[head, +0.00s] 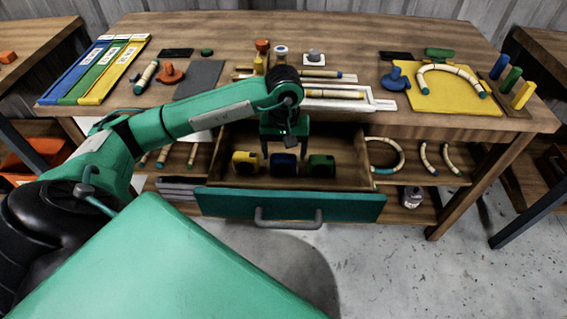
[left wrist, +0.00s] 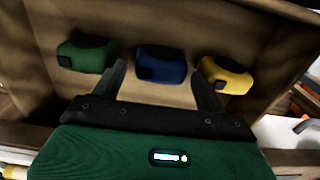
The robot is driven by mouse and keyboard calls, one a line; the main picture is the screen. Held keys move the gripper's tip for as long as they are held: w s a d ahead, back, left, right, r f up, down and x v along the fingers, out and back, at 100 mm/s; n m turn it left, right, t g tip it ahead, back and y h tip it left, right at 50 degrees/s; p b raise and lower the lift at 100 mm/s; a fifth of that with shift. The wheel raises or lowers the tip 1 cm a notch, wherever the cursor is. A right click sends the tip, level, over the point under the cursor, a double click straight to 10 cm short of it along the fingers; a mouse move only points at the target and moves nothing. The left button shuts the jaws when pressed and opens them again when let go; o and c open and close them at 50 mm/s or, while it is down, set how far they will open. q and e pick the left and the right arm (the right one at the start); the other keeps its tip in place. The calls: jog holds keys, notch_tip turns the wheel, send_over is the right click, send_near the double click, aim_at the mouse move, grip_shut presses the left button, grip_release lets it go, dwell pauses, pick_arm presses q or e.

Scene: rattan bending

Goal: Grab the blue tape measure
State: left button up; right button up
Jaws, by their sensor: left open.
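The blue tape measure (head: 284,164) lies in the open drawer, between a yellow tape measure (head: 246,161) on its left and a green tape measure (head: 321,165) on its right. My left gripper (head: 286,152) is open above the blue one, fingers pointing down. In the left wrist view the blue tape measure (left wrist: 161,64) shows beyond and between the two open fingers (left wrist: 160,85), with the green tape measure (left wrist: 88,55) to the left and the yellow one (left wrist: 226,74) to the right. Nothing is in the fingers. My right gripper is not in view.
The drawer (head: 290,205) is pulled out, with a teal front and grey handle. The wooden tabletop (head: 220,35) above holds trays, rods and a yellow board (head: 440,95).

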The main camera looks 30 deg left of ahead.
aim_at(283, 156)
pick_arm(q)
jog(key=f, duration=0.3)
jog(key=shift+w+a+f, duration=0.1)
jog(key=shift+a+f, duration=0.15)
jog(key=shift+f, duration=0.6)
jog(key=c, duration=0.9)
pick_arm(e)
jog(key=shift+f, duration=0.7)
